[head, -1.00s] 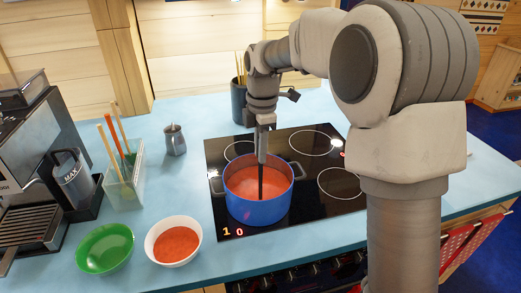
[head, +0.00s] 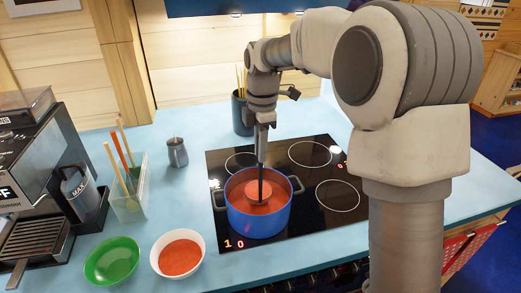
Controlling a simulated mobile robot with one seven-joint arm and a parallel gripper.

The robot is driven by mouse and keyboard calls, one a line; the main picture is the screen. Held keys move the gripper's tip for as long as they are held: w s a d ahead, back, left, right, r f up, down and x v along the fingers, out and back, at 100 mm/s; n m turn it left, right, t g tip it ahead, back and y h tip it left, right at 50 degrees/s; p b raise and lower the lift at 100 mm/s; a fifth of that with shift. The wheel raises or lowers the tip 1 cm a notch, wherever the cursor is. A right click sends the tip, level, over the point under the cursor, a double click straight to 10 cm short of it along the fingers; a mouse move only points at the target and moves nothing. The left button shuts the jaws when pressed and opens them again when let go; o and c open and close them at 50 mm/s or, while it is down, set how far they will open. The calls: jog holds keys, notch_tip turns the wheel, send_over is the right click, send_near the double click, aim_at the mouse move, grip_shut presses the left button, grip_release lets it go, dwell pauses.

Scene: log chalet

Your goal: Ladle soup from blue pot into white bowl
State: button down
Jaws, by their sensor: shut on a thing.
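The blue pot (head: 259,226) stands on the black cooktop and holds red-orange soup. My gripper (head: 262,157) is above the pot, pointing down, shut on the dark handle of a ladle (head: 261,182). The ladle is upright, and its bowl shows at the soup's surface inside the pot, full of soup. The white bowl (head: 155,259) stands on the counter left of the cooktop and has red-orange soup in it.
A green bowl (head: 112,262) stands left of the white bowl. A dark utensil crock (head: 242,112) is behind the cooktop (head: 325,222).

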jog(key=shift+r+p, duration=2.25)
jog(key=shift+r, duration=0.7)
jog(key=shift+r+p, duration=1.85)
jog(key=shift+r, duration=0.2)
jog(key=s+a+f, duration=0.1)
jog(key=s+a, duration=0.4)
jog(key=a, duration=0.4)
jog(key=s+a+f, duration=0.2)
jog(key=s+a, duration=0.4)
jog(key=a, duration=0.3)
jog(key=s+a+f+p, duration=0.1)
jog(key=s+a, duration=0.5)
jog(key=a, duration=0.3)
jog(key=shift+s+a+f, duration=0.25)
jog(key=shift+a, duration=0.15)
